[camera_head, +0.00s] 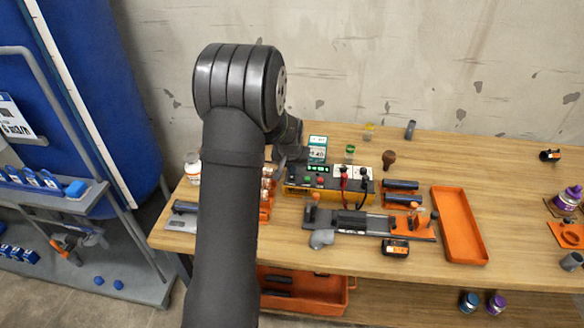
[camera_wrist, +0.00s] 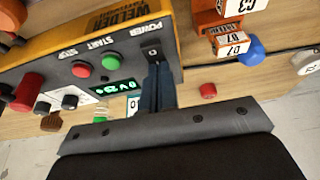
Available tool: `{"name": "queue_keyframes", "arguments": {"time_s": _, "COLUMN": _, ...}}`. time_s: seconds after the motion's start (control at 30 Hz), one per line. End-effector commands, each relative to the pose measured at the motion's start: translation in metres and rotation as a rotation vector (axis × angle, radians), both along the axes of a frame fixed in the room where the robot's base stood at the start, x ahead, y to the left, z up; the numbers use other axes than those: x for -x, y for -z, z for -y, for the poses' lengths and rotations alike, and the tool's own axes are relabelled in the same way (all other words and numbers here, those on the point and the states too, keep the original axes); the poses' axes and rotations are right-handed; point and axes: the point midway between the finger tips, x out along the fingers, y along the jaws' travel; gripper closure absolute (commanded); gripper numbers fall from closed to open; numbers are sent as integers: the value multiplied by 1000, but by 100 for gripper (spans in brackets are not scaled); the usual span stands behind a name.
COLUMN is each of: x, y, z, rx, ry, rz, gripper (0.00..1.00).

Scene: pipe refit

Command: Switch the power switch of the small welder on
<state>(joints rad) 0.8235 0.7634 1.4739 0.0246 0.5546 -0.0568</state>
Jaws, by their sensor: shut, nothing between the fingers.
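The small welder (camera_head: 329,190) is a yellow and grey box on the workbench, with a lit green display in the head view. In the wrist view its panel (camera_wrist: 60,82) fills the upper left, with red STOP and green START buttons and a lit display (camera_wrist: 113,88). The black power switch (camera_wrist: 152,50) sits under the POWER label with a pale mark on its face. My gripper (camera_wrist: 154,68) is shut and empty, its dark fingertips right at the switch's near edge. Whether they touch it cannot be told. In the head view my arm hides the fingertips.
Red and black plugs stand on the welder's right side. A clamp rig (camera_head: 348,222) with a grey pipe elbow (camera_head: 321,239) lies in front. An orange tray (camera_head: 459,224) is to the right. Orange blocks (camera_wrist: 238,8) and a blue knob (camera_wrist: 250,49) are near the gripper.

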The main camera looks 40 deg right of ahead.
Motion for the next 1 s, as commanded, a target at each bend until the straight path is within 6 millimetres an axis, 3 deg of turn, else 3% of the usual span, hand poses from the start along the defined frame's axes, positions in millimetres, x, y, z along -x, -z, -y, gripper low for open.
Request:
{"name": "queue_keyframes", "arguments": {"time_s": 0.8, "x": 13, "y": 3, "z": -13, "rx": -6, "ry": 0, "rz": -6, "gripper": 100}}
{"name": "queue_keyframes", "arguments": {"time_s": 1.0, "x": 14, "y": -11, "z": -14, "rx": -4, "ry": 0, "rz": -4, "gripper": 100}}
